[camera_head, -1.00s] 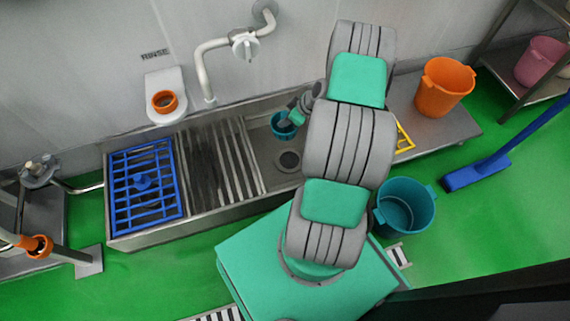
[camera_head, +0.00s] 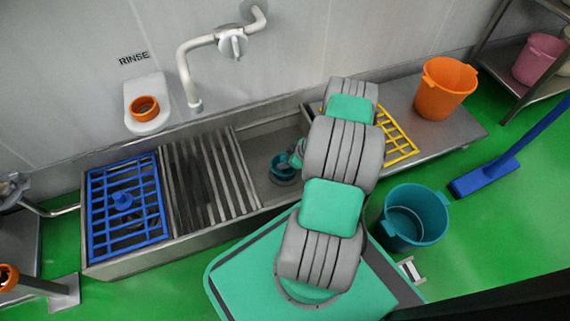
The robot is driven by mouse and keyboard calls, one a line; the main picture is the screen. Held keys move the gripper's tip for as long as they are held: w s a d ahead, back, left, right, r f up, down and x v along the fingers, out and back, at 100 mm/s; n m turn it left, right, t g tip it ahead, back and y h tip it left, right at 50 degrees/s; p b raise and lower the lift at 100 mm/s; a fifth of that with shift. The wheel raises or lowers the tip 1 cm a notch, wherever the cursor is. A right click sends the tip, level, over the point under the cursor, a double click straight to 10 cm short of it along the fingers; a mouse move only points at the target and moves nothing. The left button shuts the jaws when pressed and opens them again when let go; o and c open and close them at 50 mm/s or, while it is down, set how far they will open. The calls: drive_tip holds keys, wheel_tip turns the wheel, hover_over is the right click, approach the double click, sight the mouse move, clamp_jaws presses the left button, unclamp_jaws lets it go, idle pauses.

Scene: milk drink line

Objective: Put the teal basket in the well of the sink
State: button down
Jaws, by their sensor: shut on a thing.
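The small teal basket (camera_head: 281,176) is inside the sink well (camera_head: 257,146), over the spot where the drain is; whether it touches the bottom I cannot tell. My gripper (camera_head: 291,164) is at the basket's upper right edge, shut on it. My arm reaches in from the right and hides part of the gripper and the right part of the well.
A slatted steel rack (camera_head: 205,180) and a blue grid (camera_head: 127,208) lie left of the well, a yellow grid (camera_head: 397,140) right of it. A tap (camera_head: 192,85) overhangs the back. An orange bucket (camera_head: 444,90) stands on the right counter; a large teal bucket (camera_head: 430,205) is on the floor.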

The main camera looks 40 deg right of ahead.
drive_tip(key=c, duration=1.2)
unclamp_jaws()
drive_tip(key=shift+o, duration=0.2)
